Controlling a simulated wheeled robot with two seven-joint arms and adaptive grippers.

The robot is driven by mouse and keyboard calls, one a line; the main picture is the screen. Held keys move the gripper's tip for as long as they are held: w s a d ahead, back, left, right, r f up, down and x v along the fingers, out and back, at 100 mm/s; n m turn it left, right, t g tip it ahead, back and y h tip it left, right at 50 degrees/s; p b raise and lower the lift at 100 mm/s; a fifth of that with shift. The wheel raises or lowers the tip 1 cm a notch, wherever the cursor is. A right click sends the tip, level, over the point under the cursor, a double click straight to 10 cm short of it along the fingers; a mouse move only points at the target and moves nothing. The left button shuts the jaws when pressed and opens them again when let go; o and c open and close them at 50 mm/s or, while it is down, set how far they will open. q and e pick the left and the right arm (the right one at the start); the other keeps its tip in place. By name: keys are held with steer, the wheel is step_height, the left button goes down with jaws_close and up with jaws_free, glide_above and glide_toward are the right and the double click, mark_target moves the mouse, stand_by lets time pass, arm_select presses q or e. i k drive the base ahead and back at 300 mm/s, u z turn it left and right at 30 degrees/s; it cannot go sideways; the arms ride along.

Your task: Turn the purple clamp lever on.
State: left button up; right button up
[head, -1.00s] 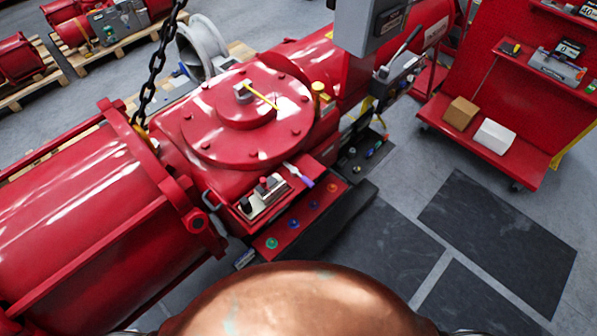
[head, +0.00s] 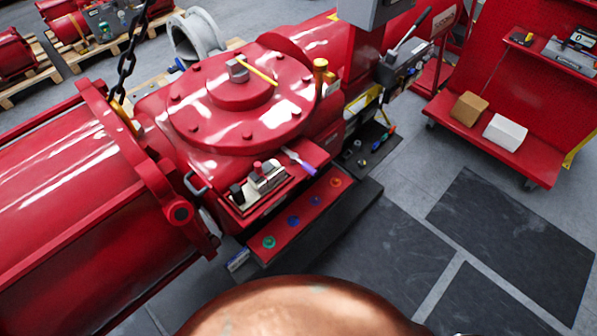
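The purple clamp lever (head: 304,166) is a small lever with a pale base part and a purple tip. It sits at the right end of the control panel on the front of the red valve actuator (head: 190,150). Its tip points down and to the right. Beside it on the left is a block with black and red switches (head: 258,178). Neither of my grippers is in view, and nothing is touching the lever.
A red strip with several coloured buttons (head: 293,221) runs below the panel, above a dark step (head: 330,225). A chain (head: 127,60) hangs at the left. A red shelf cart (head: 480,125) with boxes stands at the right. The floor at the lower right is clear.

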mark_target(294, 159)
steer(key=u, duration=1.25)
steer(key=k, duration=0.75)
steer(key=z, duration=1.1)
steer(key=i, duration=0.5)
steer(key=u, duration=0.05)
